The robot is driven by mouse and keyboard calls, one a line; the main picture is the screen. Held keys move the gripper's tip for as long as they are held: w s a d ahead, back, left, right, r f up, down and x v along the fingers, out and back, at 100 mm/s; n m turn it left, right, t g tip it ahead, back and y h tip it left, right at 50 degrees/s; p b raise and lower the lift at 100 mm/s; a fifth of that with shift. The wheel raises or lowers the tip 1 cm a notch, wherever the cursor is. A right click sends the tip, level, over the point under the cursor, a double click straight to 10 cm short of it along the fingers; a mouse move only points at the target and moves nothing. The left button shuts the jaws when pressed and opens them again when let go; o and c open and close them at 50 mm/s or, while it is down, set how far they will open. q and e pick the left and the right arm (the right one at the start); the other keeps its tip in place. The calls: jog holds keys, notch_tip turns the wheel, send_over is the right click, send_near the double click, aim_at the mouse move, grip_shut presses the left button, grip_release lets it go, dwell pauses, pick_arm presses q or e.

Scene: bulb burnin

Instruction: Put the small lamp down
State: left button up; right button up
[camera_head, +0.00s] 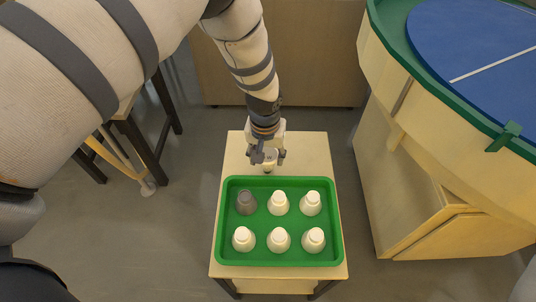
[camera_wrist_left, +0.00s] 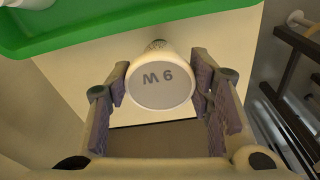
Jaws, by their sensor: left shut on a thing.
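The small lamp (camera_wrist_left: 160,85) is white, with a round face marked "9 W" and a narrower threaded-looking end beyond it. In the left wrist view it sits between the finger pads of my left gripper (camera_wrist_left: 162,92), which is shut on it. In the head view my left gripper (camera_head: 268,158) points down over the wooden stand, just beyond the green tray (camera_head: 262,262). Only a small pale part of the lamp shows below the fingers there. Whether it touches the wood is unclear. My right gripper is not in view.
Bare wood (camera_head: 234,160) lies beyond the tray. A round blue-topped table (camera_head: 470,50) with a green rim stands at right. A dark-legged stool (camera_head: 140,140) is at left.

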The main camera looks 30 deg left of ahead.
pick_arm(q)
jog(key=shift+c, duration=0.5)
jog(key=o, duration=0.8)
jog(key=shift+f, duration=0.2)
jog(key=o, duration=0.5)
